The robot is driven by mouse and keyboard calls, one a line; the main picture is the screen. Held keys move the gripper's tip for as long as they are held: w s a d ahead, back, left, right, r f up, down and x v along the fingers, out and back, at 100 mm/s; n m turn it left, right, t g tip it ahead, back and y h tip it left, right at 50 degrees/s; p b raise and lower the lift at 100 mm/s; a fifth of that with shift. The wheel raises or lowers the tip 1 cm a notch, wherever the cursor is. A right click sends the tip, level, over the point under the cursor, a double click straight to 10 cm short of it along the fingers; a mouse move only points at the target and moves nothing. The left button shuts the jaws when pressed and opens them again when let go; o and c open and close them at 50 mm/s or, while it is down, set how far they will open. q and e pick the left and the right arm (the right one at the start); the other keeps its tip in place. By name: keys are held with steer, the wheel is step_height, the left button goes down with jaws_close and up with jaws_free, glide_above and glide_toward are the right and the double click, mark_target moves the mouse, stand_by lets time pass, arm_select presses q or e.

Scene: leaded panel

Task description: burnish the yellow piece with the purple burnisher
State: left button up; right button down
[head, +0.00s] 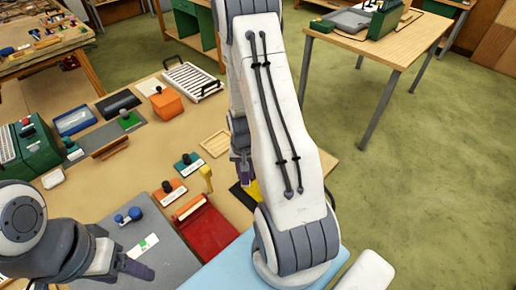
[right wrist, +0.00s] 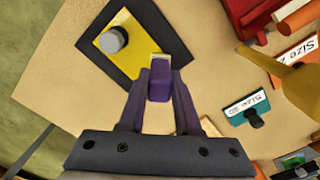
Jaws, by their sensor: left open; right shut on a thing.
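The yellow piece (right wrist: 103,57) lies flat on a black mat (right wrist: 152,27) in the right wrist view, with a grey round knob (right wrist: 112,40) on it. In the head view a strip of the yellow piece (head: 254,190) shows beside my right arm, which hides the rest. My right gripper (right wrist: 160,82) is shut on the purple burnisher (right wrist: 159,92), whose pale end (right wrist: 160,63) overlaps the near edge of the yellow piece in the picture. I cannot tell whether it touches. My left gripper (head: 122,256) is open and empty over the grey mat, at lower left.
A red tray (head: 203,232), a teal labelled block (head: 188,164), an orange labelled block (head: 168,192) and a yellow upright tool (head: 206,178) stand left of my right arm. A blue knobbed object (head: 128,215) sits on the grey mat (head: 180,255). Bare tabletop lies beside the black mat.

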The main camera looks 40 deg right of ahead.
steer(key=shift+r+p, duration=2.25)
steer(key=shift+r, duration=0.65)
steer(key=shift+d, duration=0.1)
